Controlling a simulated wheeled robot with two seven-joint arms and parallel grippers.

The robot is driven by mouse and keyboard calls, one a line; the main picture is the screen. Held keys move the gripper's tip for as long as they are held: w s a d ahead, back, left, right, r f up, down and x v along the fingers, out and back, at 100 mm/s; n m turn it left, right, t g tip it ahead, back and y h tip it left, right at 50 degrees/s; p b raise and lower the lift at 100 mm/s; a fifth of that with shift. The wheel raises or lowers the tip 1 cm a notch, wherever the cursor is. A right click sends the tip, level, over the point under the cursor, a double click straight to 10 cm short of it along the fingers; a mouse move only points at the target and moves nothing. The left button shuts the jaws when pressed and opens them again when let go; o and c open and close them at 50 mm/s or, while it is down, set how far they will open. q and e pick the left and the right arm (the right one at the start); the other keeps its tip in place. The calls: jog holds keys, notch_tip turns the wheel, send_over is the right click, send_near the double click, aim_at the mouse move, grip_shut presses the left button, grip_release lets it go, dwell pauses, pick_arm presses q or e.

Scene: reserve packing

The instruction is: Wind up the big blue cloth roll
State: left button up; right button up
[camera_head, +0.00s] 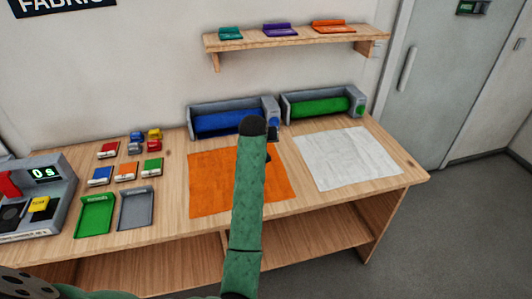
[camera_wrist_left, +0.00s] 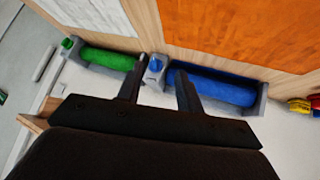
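The big blue cloth roll (camera_head: 226,122) lies in a grey holder (camera_head: 204,106) at the back of the table. It also shows in the left wrist view (camera_wrist_left: 215,88). A blue knob (camera_wrist_left: 155,65) sits on the grey end block beside the roll. My left gripper (camera_wrist_left: 159,80) is open, its two dark fingers apart, with the knob in the gap between them in that view. I cannot tell whether they touch it. In the head view my green arm hides most of this gripper. My right gripper is not in view.
A green roll (camera_head: 318,108) in a like holder stands to the right. An orange cloth (camera_head: 210,182) and a white cloth (camera_head: 348,158) lie in front. Small blocks, a green tray (camera_head: 95,214), a grey tray (camera_head: 136,208) and a timer device (camera_head: 45,190) are at left. A shelf (camera_head: 290,40) hangs above.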

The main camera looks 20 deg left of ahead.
pick_arm(q)
jog(key=shift+m, duration=0.5)
jog(key=shift+s+d+f+b, duration=0.15)
jog(key=shift+s+d+f, duration=0.1)
jog(key=shift+s, duration=0.45)
jog(key=shift+s+d+f+b, duration=0.15)
jog(key=shift+s+d+f, duration=0.1)
jog(key=shift+s, duration=0.5)
jog(key=shift+s+d+f+b, duration=0.15)
jog(key=shift+s+d, duration=0.1)
jog(key=shift+s, duration=0.45)
jog(key=shift+f, duration=0.1)
